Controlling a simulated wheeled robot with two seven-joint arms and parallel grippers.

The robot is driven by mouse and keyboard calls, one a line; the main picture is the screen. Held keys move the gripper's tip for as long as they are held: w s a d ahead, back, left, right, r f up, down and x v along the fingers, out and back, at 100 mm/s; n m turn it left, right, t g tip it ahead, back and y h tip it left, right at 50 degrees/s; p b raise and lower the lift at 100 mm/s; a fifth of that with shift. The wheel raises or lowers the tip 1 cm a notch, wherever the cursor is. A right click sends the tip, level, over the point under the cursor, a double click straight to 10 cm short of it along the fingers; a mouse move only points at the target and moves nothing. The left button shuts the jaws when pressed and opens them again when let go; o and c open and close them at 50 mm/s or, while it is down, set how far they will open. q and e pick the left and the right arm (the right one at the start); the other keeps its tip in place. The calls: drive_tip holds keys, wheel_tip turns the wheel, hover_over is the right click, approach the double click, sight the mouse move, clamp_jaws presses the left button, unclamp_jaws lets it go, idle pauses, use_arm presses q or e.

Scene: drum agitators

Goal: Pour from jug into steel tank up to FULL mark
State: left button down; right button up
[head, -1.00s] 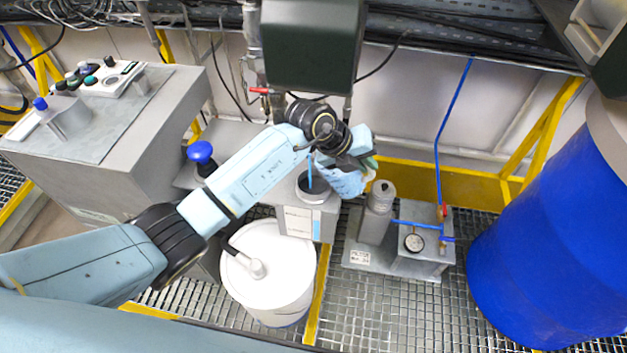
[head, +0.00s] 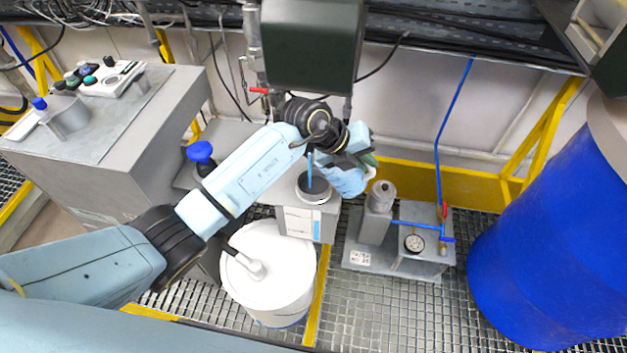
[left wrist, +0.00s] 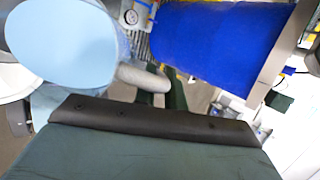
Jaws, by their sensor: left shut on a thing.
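My left gripper (head: 352,160) is shut on the light blue jug (head: 348,182), which is tilted beside and above the steel tank's round opening. A thin blue stream (head: 309,168) runs down into that opening. The steel tank (head: 301,222) is a grey box with a dark round mouth and a pale level strip on its front; I cannot read the marks or the level. In the left wrist view, the jug's pale blue body (left wrist: 62,42) fills the upper left, with its handle below it. My right gripper is not in view.
A white lidded drum (head: 268,290) stands in front of the tank. A grey pump unit with a gauge (head: 414,243) stands to its right. A large blue barrel (head: 545,240) is at far right. A control console (head: 110,130) is at left, and a dark box (head: 313,45) hangs above.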

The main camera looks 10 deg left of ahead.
use_arm(q)
drive_tip(key=shift+d+r, duration=0.15)
drive_tip(key=shift+r, duration=0.05)
drive_tip(key=shift+a+r, duration=0.15)
drive_tip(key=shift+a, duration=0.05)
idle(0.5)
drive_tip(key=shift+d+h, duration=0.1)
drive_tip(key=shift+h, duration=0.2)
drive_tip(key=shift+r, duration=0.1)
drive_tip(key=shift+r+b, duration=0.1)
drive_tip(key=shift+b, duration=0.2)
drive_tip(key=shift+r, duration=0.1)
idle(0.4)
drive_tip(key=shift+w+a, duration=0.1)
drive_tip(key=shift+a, duration=0.1)
drive_tip(key=shift+r+h, duration=0.1)
drive_tip(key=shift+h, duration=0.2)
